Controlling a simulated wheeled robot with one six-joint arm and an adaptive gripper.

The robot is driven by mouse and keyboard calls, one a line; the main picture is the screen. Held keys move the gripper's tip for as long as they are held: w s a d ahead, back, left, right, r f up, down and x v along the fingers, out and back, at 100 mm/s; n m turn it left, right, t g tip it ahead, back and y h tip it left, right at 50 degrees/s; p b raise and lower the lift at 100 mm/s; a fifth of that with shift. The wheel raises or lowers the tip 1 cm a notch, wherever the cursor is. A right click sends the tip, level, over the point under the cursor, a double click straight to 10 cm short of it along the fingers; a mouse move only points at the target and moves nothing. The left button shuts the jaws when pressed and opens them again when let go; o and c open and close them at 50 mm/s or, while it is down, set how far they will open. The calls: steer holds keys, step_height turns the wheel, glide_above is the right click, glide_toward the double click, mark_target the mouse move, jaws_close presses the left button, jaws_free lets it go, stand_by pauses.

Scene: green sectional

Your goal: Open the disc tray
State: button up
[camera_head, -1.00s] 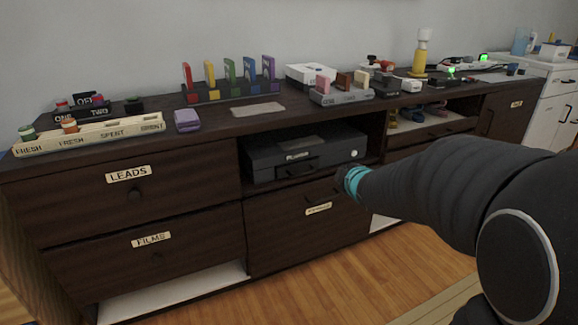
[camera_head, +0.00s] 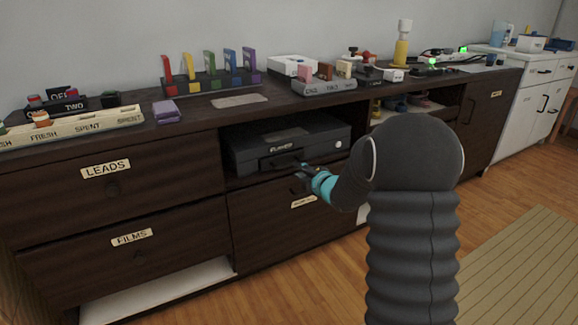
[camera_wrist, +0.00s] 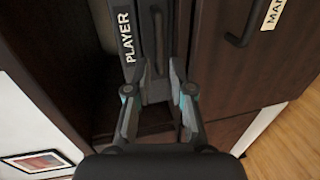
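The black disc player (camera_head: 290,145) sits in the open shelf niche of the dark cabinet. Its tray front (camera_head: 272,163) has a dark handle bar and looks closed. In the wrist view the player appears turned on its side, with its PLAYER label (camera_wrist: 125,37) left of the handle (camera_wrist: 158,35). My gripper (camera_head: 304,170) is just in front of the tray front, near the handle's right end. In the wrist view my gripper (camera_wrist: 160,68) has its two fingers apart, with the handle beyond and between the tips. Whether they touch it is not clear.
Below the player is a cabinet door with a handle and label (camera_head: 303,201). LEADS (camera_head: 105,168) and FILMS (camera_head: 131,237) drawers are to the left. The cabinet top holds coloured discs in a rack (camera_head: 205,85) and other items. Wooden floor is free in front.

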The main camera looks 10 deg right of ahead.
mark_target(290, 165)
steer(key=x, duration=0.7)
steer(key=shift+w+a, duration=0.15)
steer(key=shift+w, duration=0.2)
jaws_close()
